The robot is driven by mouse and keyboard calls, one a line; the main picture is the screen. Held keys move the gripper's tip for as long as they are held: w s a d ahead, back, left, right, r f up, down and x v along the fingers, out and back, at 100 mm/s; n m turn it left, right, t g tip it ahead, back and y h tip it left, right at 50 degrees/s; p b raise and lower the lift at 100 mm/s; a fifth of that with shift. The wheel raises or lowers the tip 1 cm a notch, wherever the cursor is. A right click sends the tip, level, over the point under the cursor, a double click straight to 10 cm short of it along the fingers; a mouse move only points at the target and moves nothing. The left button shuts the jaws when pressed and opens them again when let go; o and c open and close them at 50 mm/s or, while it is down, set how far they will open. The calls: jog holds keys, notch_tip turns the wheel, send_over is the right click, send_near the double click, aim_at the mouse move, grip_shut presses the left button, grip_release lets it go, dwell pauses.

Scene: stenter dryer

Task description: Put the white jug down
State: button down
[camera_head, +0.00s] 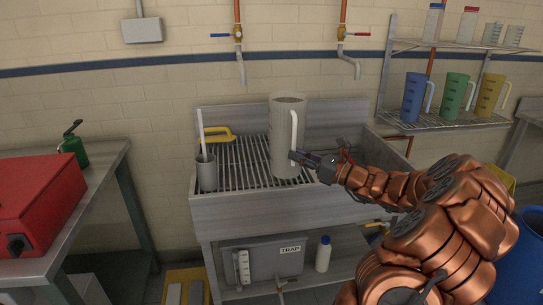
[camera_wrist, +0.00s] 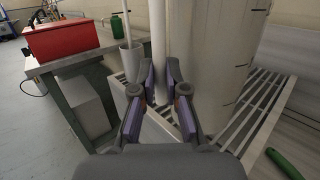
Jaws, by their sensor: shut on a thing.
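The white jug (camera_head: 284,140) is tall and upright at the sink, its handle on the right side in the head view. My gripper (camera_head: 300,158) reaches in from the right and is shut on the handle. In the wrist view the jug's body (camera_wrist: 218,70) fills the right of centre, and its handle (camera_wrist: 158,50) stands between the fingers of my gripper (camera_wrist: 160,92). The jug is over the slatted rack (camera_head: 240,163) of the metal sink. Whether its base touches the slats I cannot tell.
A grey cup (camera_head: 206,173) with a white stick stands at the rack's left. A yellow-handled tool (camera_head: 217,133) lies behind it. A red box (camera_head: 38,205) sits on the left table. Coloured jugs (camera_head: 453,93) stand on the right shelf. Bare slats show left of the jug.

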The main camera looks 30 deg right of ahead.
aim_at(272, 155)
jog(key=w, duration=0.3)
jog(key=w+a, duration=0.1)
jog(key=w, duration=0.2)
jog(key=w+p, duration=0.1)
jog(key=w, duration=0.1)
jog(key=shift+w+a+f, duration=0.25)
jog(key=shift+w+f, duration=0.1)
jog(key=shift+w, duration=0.05)
jog(key=shift+w+f+p, duration=0.2)
jog(key=shift+f+p, duration=0.1)
jog(key=shift+f, duration=1.65)
jog(key=c, duration=1.2)
grip_release()
jog(key=shift+s, duration=0.15)
jog(key=b+v, duration=0.1)
jog(key=v, duration=1)
jog(key=shift+s+d, duration=0.2)
jog(key=shift+s, duration=0.1)
